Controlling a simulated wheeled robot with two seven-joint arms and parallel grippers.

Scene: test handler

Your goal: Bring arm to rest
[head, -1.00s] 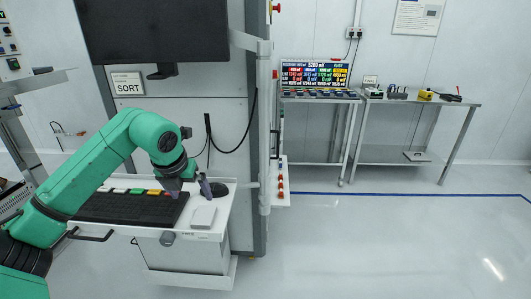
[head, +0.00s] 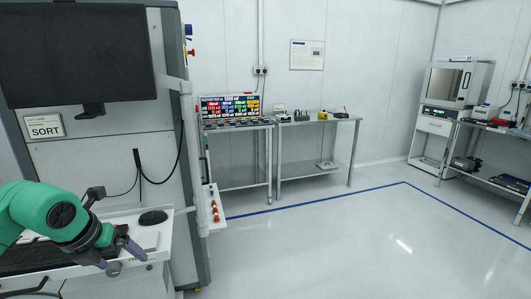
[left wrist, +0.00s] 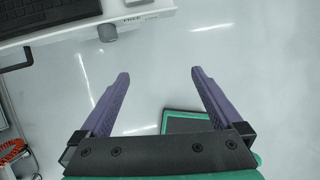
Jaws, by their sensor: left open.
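My left gripper (head: 121,254) is at the lower left of the head view, on my green arm. Its two purple fingers are apart with nothing between them. In the left wrist view the open fingers (left wrist: 160,74) have the pale floor behind them. The white shelf (left wrist: 155,14) with the black keyboard (left wrist: 40,14) lies beyond the fingertips, at the top left there. In the head view the gripper is by the front edge of this shelf. My right gripper is not in view.
A black mouse (head: 153,217) lies on the shelf, under a dark monitor (head: 75,50). A cabinet with a SORT sign (head: 43,126) stands behind. Metal tables (head: 316,121) and a white machine (head: 455,85) are along the walls. The floor (head: 330,235) at centre right is clear.

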